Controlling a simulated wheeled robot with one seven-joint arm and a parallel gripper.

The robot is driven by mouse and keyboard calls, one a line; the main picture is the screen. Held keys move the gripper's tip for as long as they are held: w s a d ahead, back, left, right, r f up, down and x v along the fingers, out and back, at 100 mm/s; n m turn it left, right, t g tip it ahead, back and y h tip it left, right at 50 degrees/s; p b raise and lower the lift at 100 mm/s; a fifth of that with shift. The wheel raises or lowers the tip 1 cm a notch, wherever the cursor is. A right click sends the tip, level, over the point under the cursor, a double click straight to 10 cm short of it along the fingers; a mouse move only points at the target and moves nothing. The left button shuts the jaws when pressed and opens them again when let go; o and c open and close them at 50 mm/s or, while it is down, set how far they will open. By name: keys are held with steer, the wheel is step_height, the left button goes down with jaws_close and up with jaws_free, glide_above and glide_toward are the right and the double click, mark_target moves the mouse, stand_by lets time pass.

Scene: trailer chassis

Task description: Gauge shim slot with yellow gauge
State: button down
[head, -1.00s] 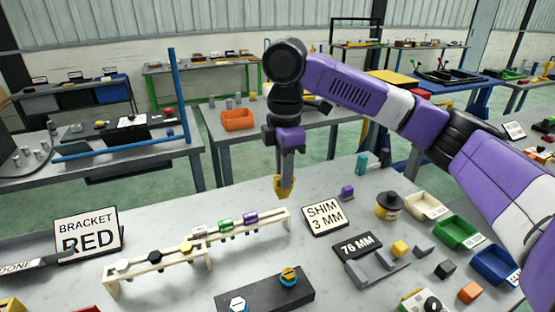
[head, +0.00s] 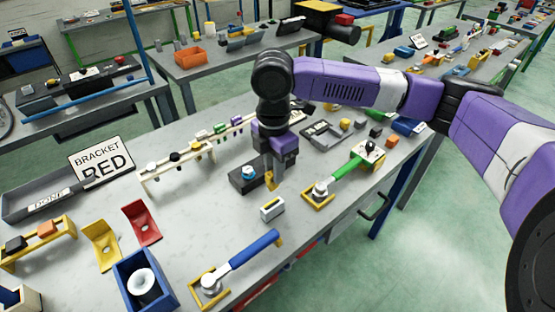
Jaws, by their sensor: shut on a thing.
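My gripper (head: 271,170) points down over the front part of the bench, shut on a small yellow piece, which I take to be the yellow gauge (head: 270,181). Only the gauge's lower end shows below the jaws. A small pale grey block (head: 272,208) with a dark opening on top stands just below the gauge in the picture; it may be the shim slot. The gauge appears above the block and apart from it, but the exact gap is hard to tell. The shim sign is not visible now.
A black block (head: 248,178) with a blue-ringed fitting stands close left of my gripper. A cream rack (head: 180,172) with coloured knobs is behind it. A green-handled tool (head: 345,178) lies right, a blue-handled tool (head: 250,250) in front.

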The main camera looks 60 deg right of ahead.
mark_target(272, 186)
steer(key=shift+a, duration=0.5)
steer(key=shift+w+d, duration=0.1)
steer(key=shift+d, duration=0.1)
steer(key=shift+a, duration=0.1)
steer(key=shift+f+b, duration=1.4)
steer(key=shift+f, duration=1.4)
steer(key=shift+f+b, duration=0.45)
steer(key=shift+f, duration=1.05)
stand_by(0.4)
steer(key=shift+r, duration=0.1)
stand_by(0.9)
steer(key=shift+r+p, duration=3.25)
steer(key=shift+r, duration=0.65)
